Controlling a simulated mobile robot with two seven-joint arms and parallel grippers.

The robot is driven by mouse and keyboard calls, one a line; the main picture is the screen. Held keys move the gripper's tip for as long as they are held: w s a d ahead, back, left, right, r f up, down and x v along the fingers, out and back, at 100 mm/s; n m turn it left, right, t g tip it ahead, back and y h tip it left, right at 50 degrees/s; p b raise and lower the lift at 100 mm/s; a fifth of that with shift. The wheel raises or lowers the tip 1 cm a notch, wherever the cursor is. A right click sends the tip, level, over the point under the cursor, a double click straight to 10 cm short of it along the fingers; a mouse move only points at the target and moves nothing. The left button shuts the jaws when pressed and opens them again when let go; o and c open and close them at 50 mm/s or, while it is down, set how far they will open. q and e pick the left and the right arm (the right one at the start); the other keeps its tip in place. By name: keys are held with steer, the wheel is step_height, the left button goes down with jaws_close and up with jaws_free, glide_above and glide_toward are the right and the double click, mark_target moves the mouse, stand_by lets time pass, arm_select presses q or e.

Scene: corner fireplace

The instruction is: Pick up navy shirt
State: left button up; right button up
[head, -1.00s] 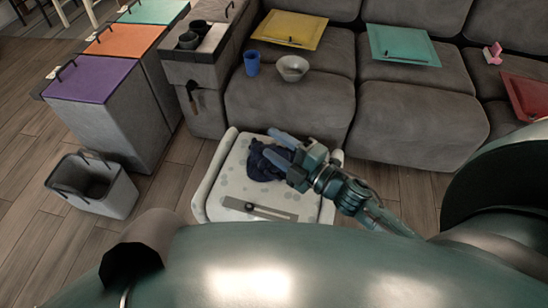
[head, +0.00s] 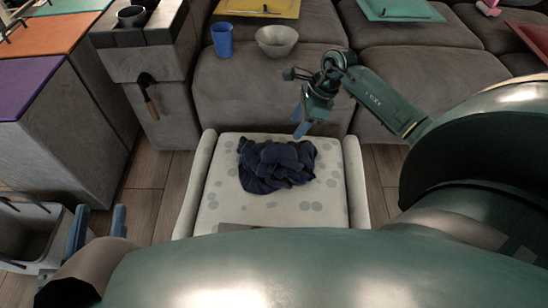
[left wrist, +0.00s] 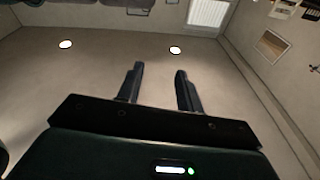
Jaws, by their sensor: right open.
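The navy shirt (head: 275,164) lies crumpled on a white spotted padded seat (head: 325,210) in the middle of the head view. My right gripper (head: 301,124) is open and empty, above and beyond the shirt, apart from it, in front of the sofa. My left gripper (head: 97,220) is at the lower left, fingers pointing up, well away from the shirt. In the left wrist view, the left gripper (left wrist: 160,70) is open with nothing between its fingers, facing the ceiling.
A grey sofa (head: 270,90) stands behind, carrying a blue cup (head: 222,40) and a bowl (head: 277,41). A grey cabinet (head: 75,130) and an open bin (head: 30,235) are at the left. A flat grey object (head: 250,226) is partly hidden at the seat's front.

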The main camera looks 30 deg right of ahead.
steer(key=b+x, duration=0.1)
steer(key=x, duration=0.4)
steer(key=shift+w+a+f+b, duration=0.1)
steer(key=shift+a+f+b, duration=0.1)
steer(key=shift+f+b, duration=0.15)
steer(key=b+x, duration=0.1)
steer(key=x, duration=0.2)
steer(key=b+x, duration=0.1)
steer(key=shift+w+d+f+b, duration=0.1)
steer(key=shift+w+f+b, duration=0.15)
steer(key=shift+w+b, duration=0.1)
steer(key=shift+f, duration=0.15)
arm_select(q)
steer(key=r+m+t+h, duration=0.1)
steer(key=w+r+h, duration=0.1)
steer(key=r, duration=0.1)
steer(key=shift+m+t+h, duration=0.3)
steer(key=shift+m+t, duration=0.1)
arm_select(e)
steer(key=shift+c, duration=0.3)
jaws_close()
